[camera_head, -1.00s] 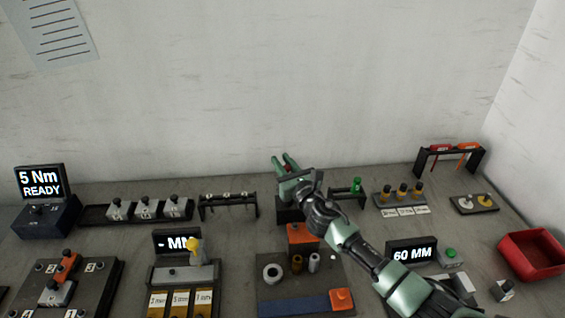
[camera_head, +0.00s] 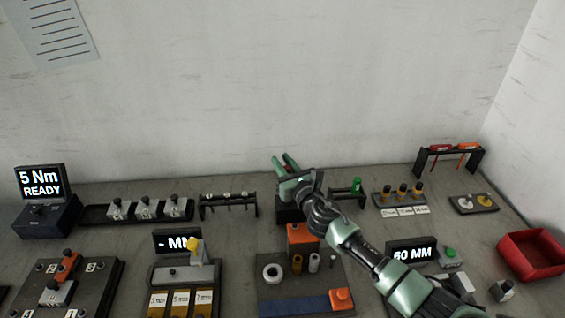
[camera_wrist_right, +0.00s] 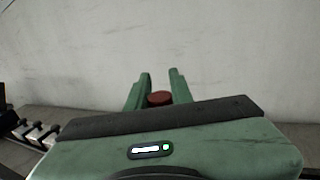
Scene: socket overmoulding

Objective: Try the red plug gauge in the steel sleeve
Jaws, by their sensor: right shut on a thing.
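My right gripper (camera_head: 284,165) is raised near the back wall, with its green fingers pointing up and away. In the right wrist view the gripper (camera_wrist_right: 160,88) is shut on a dark red round piece, the red plug gauge (camera_wrist_right: 160,98); only its end shows between the fingers. The steel sleeve (camera_head: 314,263) looks like the pale grey upright cylinder on the dark plate in front of the gripper, beside a brass-coloured cylinder (camera_head: 297,264) and a white ring (camera_head: 272,273). The gripper is well apart from them. My left gripper is not in view.
A green gauge (camera_head: 357,186) stands in a black rack right of my wrist. Orange blocks (camera_head: 302,234) sit on the sleeve plate. A 60 MM display (camera_head: 411,252) and a red bin (camera_head: 532,254) are at right. My right forearm crosses the bench front.

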